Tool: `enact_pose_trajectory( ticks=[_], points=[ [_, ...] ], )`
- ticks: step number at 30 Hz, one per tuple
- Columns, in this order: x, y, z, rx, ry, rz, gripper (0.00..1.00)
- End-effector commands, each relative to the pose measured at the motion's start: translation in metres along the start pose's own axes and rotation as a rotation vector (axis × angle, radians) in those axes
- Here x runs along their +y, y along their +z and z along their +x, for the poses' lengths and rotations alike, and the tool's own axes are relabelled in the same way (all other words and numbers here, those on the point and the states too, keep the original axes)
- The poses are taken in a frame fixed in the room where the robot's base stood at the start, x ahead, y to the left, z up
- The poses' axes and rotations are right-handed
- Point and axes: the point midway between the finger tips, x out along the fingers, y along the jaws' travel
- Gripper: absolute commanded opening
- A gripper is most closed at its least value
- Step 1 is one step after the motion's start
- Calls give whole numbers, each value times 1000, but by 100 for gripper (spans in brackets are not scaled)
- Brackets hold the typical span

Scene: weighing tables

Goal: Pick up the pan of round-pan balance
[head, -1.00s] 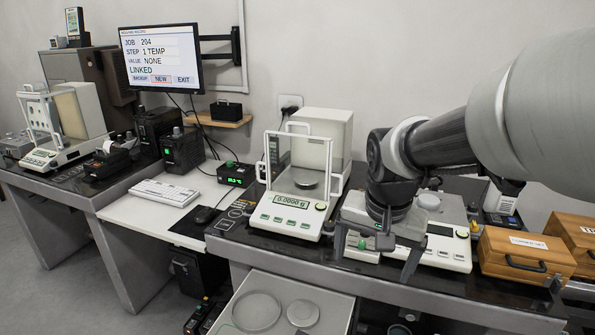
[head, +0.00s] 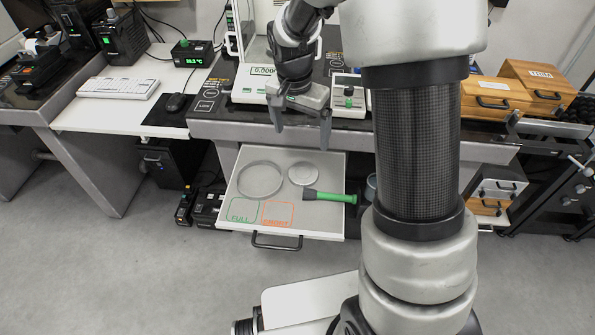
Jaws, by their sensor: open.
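My gripper (head: 301,138) is open and empty, fingers pointing down, in front of the table's front edge and over the back of the open drawer (head: 230,212). Behind it stands a white balance (head: 245,90) with a draft shield and a lit display, partly hidden by my arm; its pan is not visible. A second white balance (head: 350,106) is to the right, mostly hidden by my arm. In the drawer lie a large round, shallow, rimmed dish (head: 260,196) and a smaller pale round disc (head: 303,182). I cannot tell whether either is the balance's pan.
A green-handled brush (head: 330,196) lies in the drawer, near green FULL and orange marked squares. The drawer handle (head: 276,245) faces front. Wooden boxes (head: 495,95) stand at right. Floor is clear at front left.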

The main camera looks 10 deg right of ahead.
Motion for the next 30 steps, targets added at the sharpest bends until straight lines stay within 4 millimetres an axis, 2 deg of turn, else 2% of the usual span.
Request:
enact_pose_trajectory(
  ticks=[3,12,16,23,30],
  points=[
    [1,1,28,-4,4,1,90],
    [1,2,92,-3,2,-2,90],
    [0,1,107,-2,1,-1,90],
    [-1,1,118,-1,0,-1,90],
    [-5,4,153,-3,2,-1,90]
  ],
)
